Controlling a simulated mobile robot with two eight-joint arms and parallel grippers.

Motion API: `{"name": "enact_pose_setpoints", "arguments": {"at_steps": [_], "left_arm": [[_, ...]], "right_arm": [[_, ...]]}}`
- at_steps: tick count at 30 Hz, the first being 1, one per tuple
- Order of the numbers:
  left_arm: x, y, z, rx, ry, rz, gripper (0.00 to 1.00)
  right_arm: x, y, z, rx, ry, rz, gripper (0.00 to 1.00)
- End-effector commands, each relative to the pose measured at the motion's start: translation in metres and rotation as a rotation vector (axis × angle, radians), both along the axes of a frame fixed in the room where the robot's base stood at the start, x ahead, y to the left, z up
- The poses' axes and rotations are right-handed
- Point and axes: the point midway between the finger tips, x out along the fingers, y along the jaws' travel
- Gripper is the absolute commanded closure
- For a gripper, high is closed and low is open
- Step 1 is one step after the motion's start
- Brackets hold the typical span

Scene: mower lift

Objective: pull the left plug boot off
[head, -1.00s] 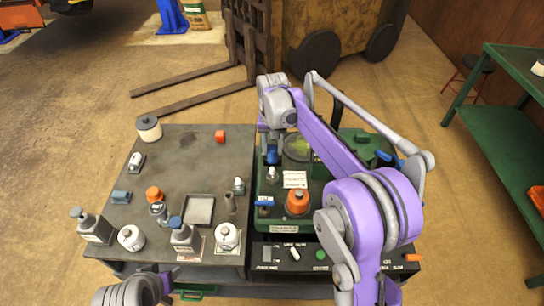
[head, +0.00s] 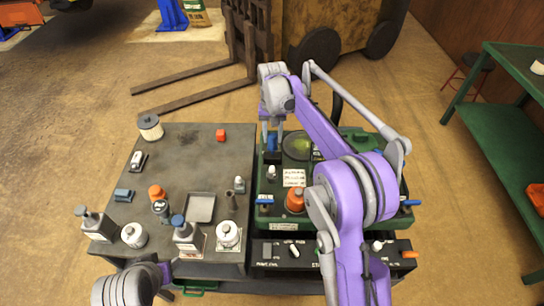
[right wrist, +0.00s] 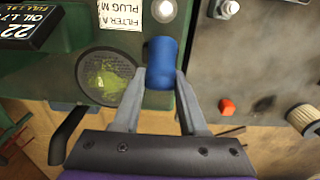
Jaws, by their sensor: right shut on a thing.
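The blue plug boot (head: 272,141) is at the left edge of the green mower deck (head: 276,222) in the head view. My right gripper (head: 272,130) is shut on it from the far side. In the right wrist view the boot (right wrist: 161,62) sits between the two grey fingertips (right wrist: 159,82), and a gap to what lies below cannot be judged there. A dark block (head: 272,157) shows just under the boot in the head view. My left gripper (head: 165,275) is at the bottom left by the bench's front edge, its fingers mostly hidden.
A white-topped plug (head: 271,172), a label and an orange cap (head: 295,200) are close to the boot.

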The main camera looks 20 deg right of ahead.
Motion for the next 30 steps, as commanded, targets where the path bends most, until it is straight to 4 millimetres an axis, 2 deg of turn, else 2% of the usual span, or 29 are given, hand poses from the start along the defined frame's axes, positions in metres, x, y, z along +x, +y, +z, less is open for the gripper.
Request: {"name": "enact_pose_setpoints", "arguments": {"at_steps": [3, 11, 21, 29, 30], "left_arm": [[0.003, 0.000, 0.006, 0.000, -0.006, 0.000, 0.50], [0.004, 0.000, 0.009, 0.000, -0.008, 0.000, 0.50], [0.009, 0.000, 0.017, 0.000, -0.017, 0.000, 0.50], [0.009, 0.000, 0.017, 0.000, -0.017, 0.000, 0.50], [0.009, 0.000, 0.017, 0.000, -0.017, 0.000, 0.50]], "right_arm": [[0.010, -0.003, 0.003, -0.001, -0.004, -0.001, 0.78], [0.016, -0.005, 0.002, -0.001, -0.003, 0.000, 0.78], [0.037, -0.011, -0.003, -0.001, -0.004, 0.000, 0.78], [0.038, -0.011, -0.005, -0.001, -0.003, 0.000, 0.78], [0.038, -0.011, -0.005, -0.001, -0.003, 0.000, 0.51]]}}
